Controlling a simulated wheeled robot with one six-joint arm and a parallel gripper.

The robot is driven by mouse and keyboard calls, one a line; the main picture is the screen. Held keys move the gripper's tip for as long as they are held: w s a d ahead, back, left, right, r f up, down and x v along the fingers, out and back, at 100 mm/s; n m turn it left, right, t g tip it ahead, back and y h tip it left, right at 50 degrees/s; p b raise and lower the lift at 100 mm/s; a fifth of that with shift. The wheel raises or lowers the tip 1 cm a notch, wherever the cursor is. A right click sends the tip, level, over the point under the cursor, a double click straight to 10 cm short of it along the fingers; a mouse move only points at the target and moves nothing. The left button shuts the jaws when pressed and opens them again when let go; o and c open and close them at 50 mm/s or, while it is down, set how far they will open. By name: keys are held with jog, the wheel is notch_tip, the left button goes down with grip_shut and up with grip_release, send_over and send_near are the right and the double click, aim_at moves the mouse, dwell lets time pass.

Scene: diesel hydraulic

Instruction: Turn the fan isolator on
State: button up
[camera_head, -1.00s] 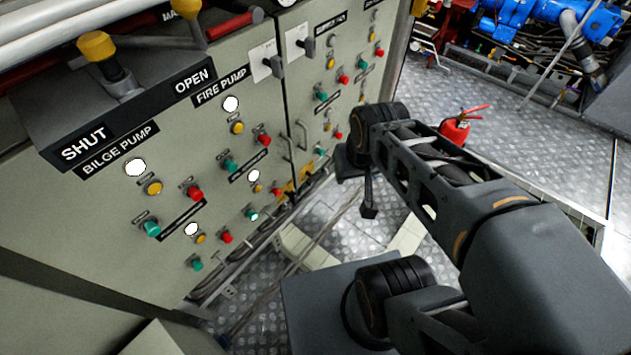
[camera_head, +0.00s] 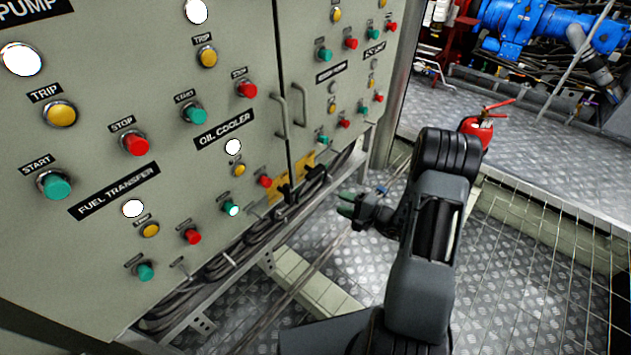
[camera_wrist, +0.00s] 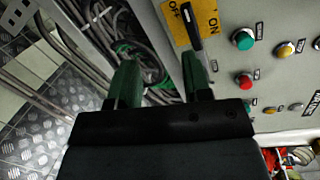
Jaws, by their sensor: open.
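A rotary isolator shows in the wrist view as a yellow plate (camera_wrist: 205,18) with a black handle (camera_wrist: 192,30) on the panel, at the top right of centre. The plate carries dark lettering, with ON readable beside the handle. In the head view, yellow plates (camera_head: 279,189) sit low on the panel, with a dark handle partly seen. I cannot read which one is the fan isolator. My gripper (camera_head: 352,212) is open and empty, to the right of these plates and apart from the panel. Its green fingers (camera_wrist: 161,82) are spread in the wrist view, the right one just below the handle in the picture.
The grey panel (camera_head: 75,250) bears several buttons, lamps and two door handles (camera_head: 290,110). Cables (camera_head: 210,265) and a metal rail run below it. A red fire extinguisher (camera_head: 478,130) and blue machinery (camera_head: 505,30) stand behind my arm. Bare plate floor lies right.

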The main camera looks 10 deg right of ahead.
aim_at(318, 174)
jog(key=w+a+t+b, duration=0.1)
jog(key=w+a, duration=0.1)
jog(key=w, duration=0.2)
jog(key=w+a+r+n, duration=0.1)
jog(key=w+a, duration=0.1)
jog(key=w, duration=0.2)
jog(key=w+a+r+t+h+b, duration=0.1)
jog(key=w+a, duration=0.1)
jog(key=w, duration=0.3)
jog(key=shift+a+r+n+t+b, duration=0.2)
jog(key=shift+n+t+b, duration=0.1)
grip_shut()
